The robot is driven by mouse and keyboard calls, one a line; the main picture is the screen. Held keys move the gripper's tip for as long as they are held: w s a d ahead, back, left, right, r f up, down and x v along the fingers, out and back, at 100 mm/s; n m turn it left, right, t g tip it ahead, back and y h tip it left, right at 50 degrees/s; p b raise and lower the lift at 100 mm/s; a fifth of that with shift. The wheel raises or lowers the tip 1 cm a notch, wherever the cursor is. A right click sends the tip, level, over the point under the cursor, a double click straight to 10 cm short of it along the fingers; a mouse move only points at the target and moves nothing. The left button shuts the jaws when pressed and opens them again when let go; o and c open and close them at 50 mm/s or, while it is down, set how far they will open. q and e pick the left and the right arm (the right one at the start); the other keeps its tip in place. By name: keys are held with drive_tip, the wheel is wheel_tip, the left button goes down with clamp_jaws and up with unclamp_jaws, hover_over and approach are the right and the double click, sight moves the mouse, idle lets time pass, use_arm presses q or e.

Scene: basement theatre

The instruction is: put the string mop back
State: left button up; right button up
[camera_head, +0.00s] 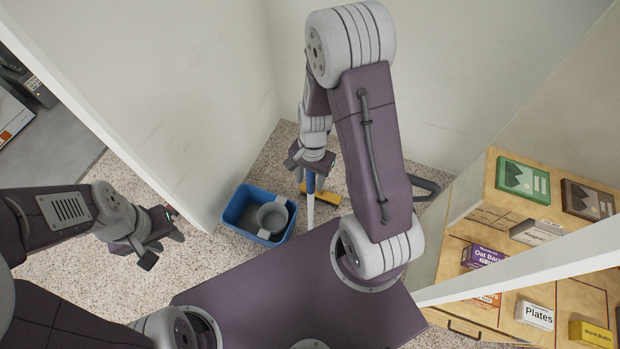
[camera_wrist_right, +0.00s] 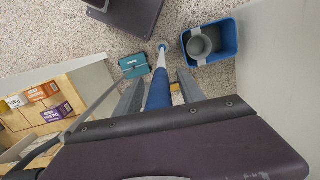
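A pole with a blue grip and white shaft (camera_head: 310,207), which I take for the string mop's handle, stands below my right gripper (camera_head: 311,166). In the right wrist view the pole (camera_wrist_right: 158,88) runs between the two fingers, with gaps showing on both sides, so the gripper looks open around it. I cannot make out the mop's strings. My left gripper (camera_head: 160,243) is open and empty, low at the left, away from the pole.
A blue bin (camera_head: 235,211) holding a grey bucket (camera_head: 270,217) stands left of the pole. A yellow item (camera_head: 325,205) lies behind it; a teal item (camera_wrist_right: 133,66) lies nearby. White walls close in the corner. Wooden shelves (camera_head: 470,218) with boxes stand at right.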

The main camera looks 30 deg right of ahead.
drive_tip(key=r, duration=0.4)
drive_tip(key=r+p, duration=0.1)
drive_tip(key=r, duration=0.3)
drive_tip(key=d+r, duration=0.1)
drive_tip(key=r, duration=0.3)
drive_tip(key=shift+w+r, duration=0.2)
drive_tip(key=shift+w, duration=0.15)
drive_tip(key=s+a+n, duration=0.1)
drive_tip(key=n, duration=0.2)
drive_tip(key=s+a+f+n+t, duration=0.1)
drive_tip(key=s+n, duration=0.1)
drive_tip(key=n, duration=0.2)
drive_tip(key=s+a+n, duration=0.1)
drive_tip(key=n, duration=0.2)
drive_tip(key=shift+s+f+n+t+h, duration=0.15)
drive_tip(key=shift+s+n+t+h, duration=0.15)
drive_tip(key=shift+t, duration=0.1)
